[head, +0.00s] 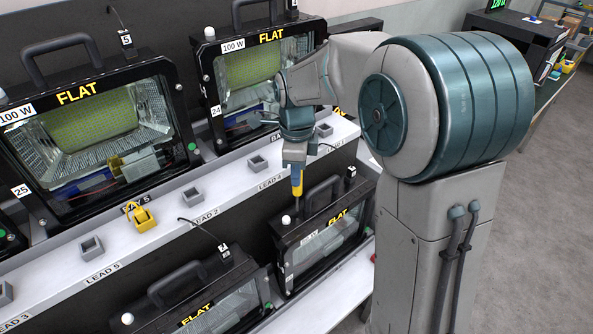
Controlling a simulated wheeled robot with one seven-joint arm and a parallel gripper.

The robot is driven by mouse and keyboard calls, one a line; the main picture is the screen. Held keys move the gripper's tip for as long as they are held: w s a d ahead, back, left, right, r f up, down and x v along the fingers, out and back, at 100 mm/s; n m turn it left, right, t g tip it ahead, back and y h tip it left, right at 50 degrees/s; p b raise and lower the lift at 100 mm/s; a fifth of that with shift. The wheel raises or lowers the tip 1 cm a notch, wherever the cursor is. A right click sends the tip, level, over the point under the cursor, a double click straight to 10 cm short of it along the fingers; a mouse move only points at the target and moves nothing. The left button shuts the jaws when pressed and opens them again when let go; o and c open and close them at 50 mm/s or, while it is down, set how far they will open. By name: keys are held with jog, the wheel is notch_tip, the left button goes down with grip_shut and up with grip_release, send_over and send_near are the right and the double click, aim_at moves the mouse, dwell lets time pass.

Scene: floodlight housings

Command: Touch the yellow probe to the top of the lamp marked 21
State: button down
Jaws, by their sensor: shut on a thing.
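My gripper (294,160) is shut on the yellow probe (297,184) and holds it roughly upright, point down. The probe's thin tip is over the left part of the top of the lower right lamp (283,252), near a white knob (286,220). I cannot tell whether the tip touches the housing. This lamp has a black housing, a top handle and a FLAT label; its number cannot be read. No number 21 can be read on any lamp in view.
My arm hides part of the right side.

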jog(key=shift+r+p, duration=1.9)
jog(key=shift+r, duration=1)
jog(key=shift+f, duration=0.15)
